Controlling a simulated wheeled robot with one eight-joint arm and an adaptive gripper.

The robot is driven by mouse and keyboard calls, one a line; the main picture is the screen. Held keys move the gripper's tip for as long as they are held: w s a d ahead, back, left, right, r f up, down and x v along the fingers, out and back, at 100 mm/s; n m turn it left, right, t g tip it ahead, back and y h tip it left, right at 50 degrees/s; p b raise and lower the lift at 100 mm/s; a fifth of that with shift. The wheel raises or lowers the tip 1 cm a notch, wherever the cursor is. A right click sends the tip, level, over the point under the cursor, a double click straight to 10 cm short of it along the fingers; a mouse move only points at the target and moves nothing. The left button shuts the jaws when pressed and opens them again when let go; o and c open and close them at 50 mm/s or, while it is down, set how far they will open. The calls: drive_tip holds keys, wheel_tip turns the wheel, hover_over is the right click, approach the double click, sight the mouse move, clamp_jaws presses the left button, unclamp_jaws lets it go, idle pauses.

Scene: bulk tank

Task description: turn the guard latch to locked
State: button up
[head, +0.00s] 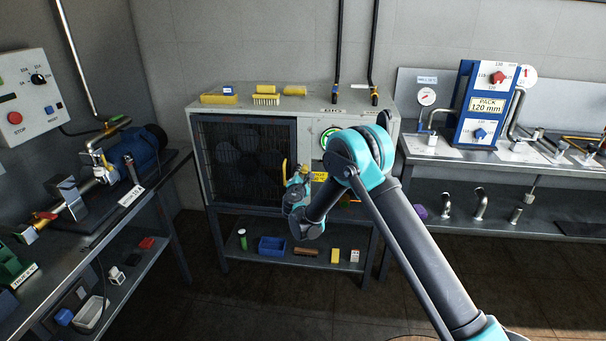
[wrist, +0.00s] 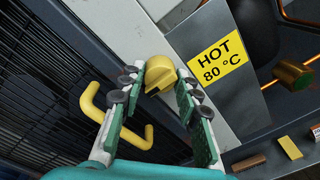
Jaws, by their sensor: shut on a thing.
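The guard latch (wrist: 162,74) is a yellow knob on the light frame strip beside the dark mesh guard (wrist: 40,75). A yellow handle (wrist: 92,104) sits on the guard, left of my fingers. In the head view my gripper (head: 297,183) is at the right edge of the guard (head: 240,160), and the latch is hidden there by my arm.
A yellow "HOT 80 °C" label (wrist: 219,60) is right of the latch. A brass fitting (wrist: 294,75) is farther right. In the head view, yellow brushes (head: 266,98) lie on top of the cabinet, and a blue bin (head: 271,246) stands on the shelf below.

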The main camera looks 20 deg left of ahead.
drive_tip(key=o, duration=1.2)
drive_tip(key=shift+c, duration=0.2)
drive_tip(key=shift+s, duration=0.1)
drive_tip(key=v, duration=1.1)
drive_tip(key=shift+s, duration=0.4)
drive_tip(key=shift+d+r, duration=0.1)
drive_tip(key=shift+d, duration=0.1)
